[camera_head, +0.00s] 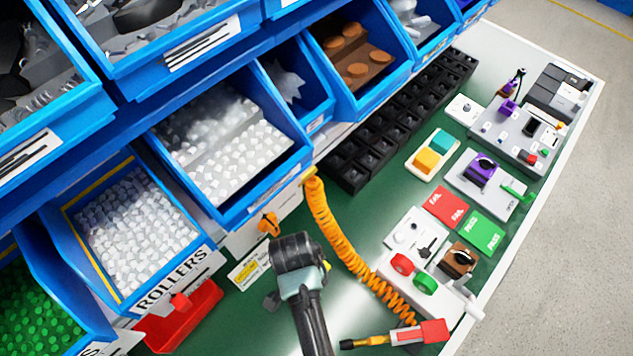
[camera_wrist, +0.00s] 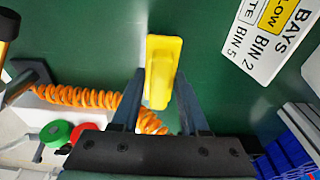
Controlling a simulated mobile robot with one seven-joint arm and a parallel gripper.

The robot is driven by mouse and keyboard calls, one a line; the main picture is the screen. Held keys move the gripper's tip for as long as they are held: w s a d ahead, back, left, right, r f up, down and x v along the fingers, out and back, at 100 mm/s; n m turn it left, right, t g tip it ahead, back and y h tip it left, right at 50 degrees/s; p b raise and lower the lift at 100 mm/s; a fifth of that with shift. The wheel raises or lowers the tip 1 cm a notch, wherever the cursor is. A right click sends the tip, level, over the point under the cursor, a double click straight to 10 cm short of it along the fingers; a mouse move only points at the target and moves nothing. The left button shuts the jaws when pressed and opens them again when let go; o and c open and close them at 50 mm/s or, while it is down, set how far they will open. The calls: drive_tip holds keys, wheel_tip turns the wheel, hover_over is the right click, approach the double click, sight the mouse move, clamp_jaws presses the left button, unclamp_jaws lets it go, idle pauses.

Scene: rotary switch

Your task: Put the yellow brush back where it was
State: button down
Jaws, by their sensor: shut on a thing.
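The yellow brush (camera_wrist: 163,70) is upright in the wrist view, between the two fingers of my gripper (camera_wrist: 160,80). My gripper is shut on it, and its near end is down between the fingers. Green worktop shows around and beyond it; I cannot tell whether the brush touches the worktop. In the head view my arm reaches in from the bottom, with the dark wrist over the worktop in front of the bins. The brush cannot be made out there, hidden by my wrist.
A label card (camera_head: 250,273) lies left of my wrist, and a red tray (camera_head: 180,318) sits further left. A coiled orange cable (camera_head: 340,235) runs right of my wrist, near a red-handled screwdriver (camera_head: 400,335). Red and green buttons (camera_head: 414,273) and switch panels fill the right. Blue bins (camera_head: 250,210) stand behind.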

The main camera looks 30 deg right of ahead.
drive_tip(key=shift+w+d, duration=0.15)
drive_tip(key=shift+d, duration=0.2)
drive_tip(key=shift+w+d+f, duration=0.2)
drive_tip(key=shift+d+f, duration=0.1)
drive_tip(key=shift+d, duration=0.4)
wheel_tip(320, 180, down, 2)
drive_tip(key=shift+f+p, duration=0.1)
drive_tip(key=shift+p, duration=0.2)
drive_tip(key=shift+f, duration=0.35)
drive_tip(key=shift+f, duration=0.1)
drive_tip(key=shift+f, duration=0.15)
drive_tip(key=shift+c, duration=2.1)
unclamp_jaws()
